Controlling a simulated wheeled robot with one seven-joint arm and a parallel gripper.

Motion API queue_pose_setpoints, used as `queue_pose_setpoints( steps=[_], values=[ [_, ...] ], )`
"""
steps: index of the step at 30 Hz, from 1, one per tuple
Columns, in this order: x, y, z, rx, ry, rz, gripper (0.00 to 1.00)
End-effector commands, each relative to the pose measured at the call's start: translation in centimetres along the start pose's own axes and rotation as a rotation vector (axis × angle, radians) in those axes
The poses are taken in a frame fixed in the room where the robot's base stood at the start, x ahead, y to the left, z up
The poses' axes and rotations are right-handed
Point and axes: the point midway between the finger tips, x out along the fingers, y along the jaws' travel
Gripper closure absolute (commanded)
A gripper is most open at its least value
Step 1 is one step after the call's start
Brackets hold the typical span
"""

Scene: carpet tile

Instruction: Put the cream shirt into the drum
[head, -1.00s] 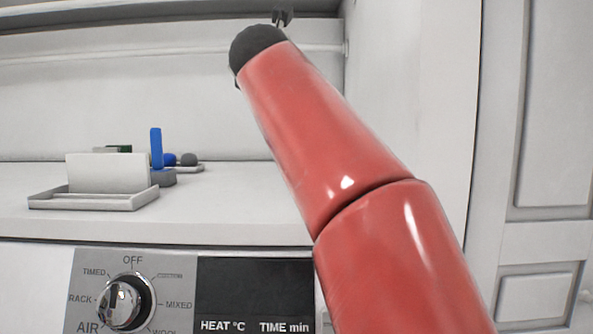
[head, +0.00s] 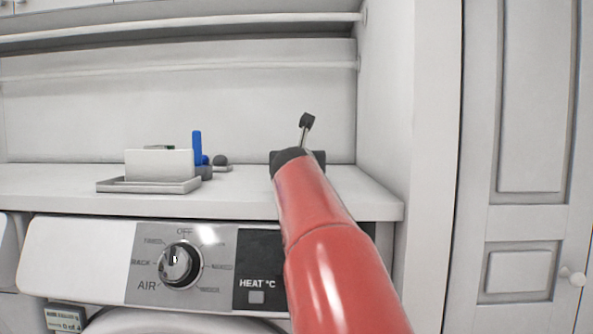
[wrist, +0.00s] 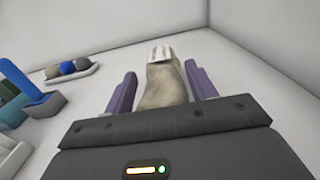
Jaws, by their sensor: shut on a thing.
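My gripper (wrist: 162,82) has its two purple fingers on either side of a cream-beige bundle, which I take to be the cream shirt (wrist: 162,92), and is shut on it. The bundle has a white ribbed patch (wrist: 161,54) at its far end. In the head view my red arm reaches over the counter, and its dark end hides the fingers and the shirt. The drum is not in view. Only the pale curved top (head: 175,322) of what looks like the machine's door shows at the bottom edge.
The machine's panel (head: 210,262) has a dial (head: 180,264). On the counter (head: 245,200) stand a white box-like tray (head: 150,186) and a blue upright item (head: 197,148). A small tray of balls (wrist: 72,74) lies left of my gripper. Walls close off the back and right.

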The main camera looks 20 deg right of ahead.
Motion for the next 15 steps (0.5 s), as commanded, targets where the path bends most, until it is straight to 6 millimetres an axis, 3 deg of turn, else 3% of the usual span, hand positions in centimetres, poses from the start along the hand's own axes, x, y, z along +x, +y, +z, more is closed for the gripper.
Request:
queue_pose_setpoints(
  steps=[11, 12, 15],
  values=[
    [-0.09, -0.11, -0.41, 0.001, -0.002, 0.001, 0.71],
    [-0.08, -0.09, -0.29, 0.001, -0.002, 0.001, 0.39],
    [-0.08, -0.09, -0.27, 0.001, -0.002, 0.001, 0.26]
  ],
)
